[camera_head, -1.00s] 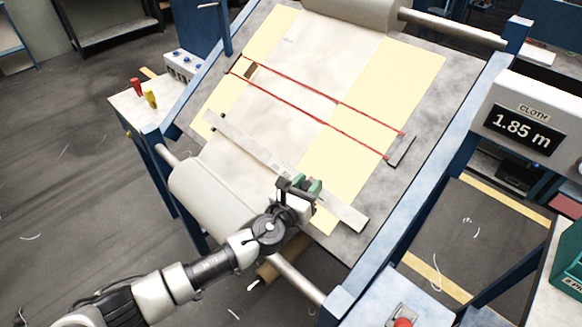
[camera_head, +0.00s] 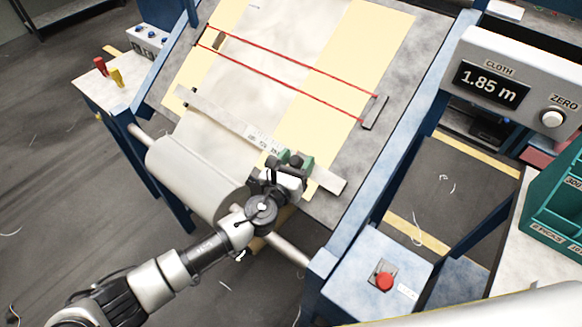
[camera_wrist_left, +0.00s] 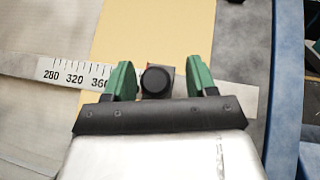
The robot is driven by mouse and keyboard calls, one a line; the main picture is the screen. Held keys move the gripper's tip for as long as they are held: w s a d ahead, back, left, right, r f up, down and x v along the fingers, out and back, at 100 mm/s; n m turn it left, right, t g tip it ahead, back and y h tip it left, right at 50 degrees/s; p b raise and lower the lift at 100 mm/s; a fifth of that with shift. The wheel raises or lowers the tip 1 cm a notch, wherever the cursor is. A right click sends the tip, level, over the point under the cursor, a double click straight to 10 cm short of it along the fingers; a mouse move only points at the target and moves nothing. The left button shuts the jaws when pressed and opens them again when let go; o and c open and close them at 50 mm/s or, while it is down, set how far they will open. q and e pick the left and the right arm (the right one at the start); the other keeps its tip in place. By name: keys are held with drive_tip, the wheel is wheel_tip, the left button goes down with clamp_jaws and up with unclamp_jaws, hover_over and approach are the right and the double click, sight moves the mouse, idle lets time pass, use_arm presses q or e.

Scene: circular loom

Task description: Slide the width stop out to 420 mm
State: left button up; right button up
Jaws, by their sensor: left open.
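The pale ruler bar (camera_head: 215,112) lies across the cloth bed in the head view. In the left wrist view its white scale (camera_wrist_left: 75,73) reads 280, 320 and 360. The width stop, with a round black knob (camera_wrist_left: 157,81), sits on the bar to the right of the 360 mark; the scale beneath it is hidden. My left gripper (camera_wrist_left: 160,78) is open, with one green finger on each side of the knob. A small gap shows beside the knob; contact is unclear. In the head view my left gripper (camera_head: 293,164) is over the bar's right half. My right gripper is out of view.
Two red cords (camera_head: 290,85) cross the cloth above the bar. The cloth roll (camera_head: 190,175) lies below it. A blue frame rail (camera_head: 385,150) runs along the right. A red button (camera_head: 384,281) and the cloth display (camera_head: 492,85) stand to the right.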

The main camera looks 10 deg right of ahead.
use_arm(q)
drive_tip(key=v, duration=1)
drive_tip(key=shift+s+a+b, duration=0.25)
drive_tip(key=shift+s+b, duration=0.05)
drive_tip(key=shift+b, duration=0.15)
idle(0.9)
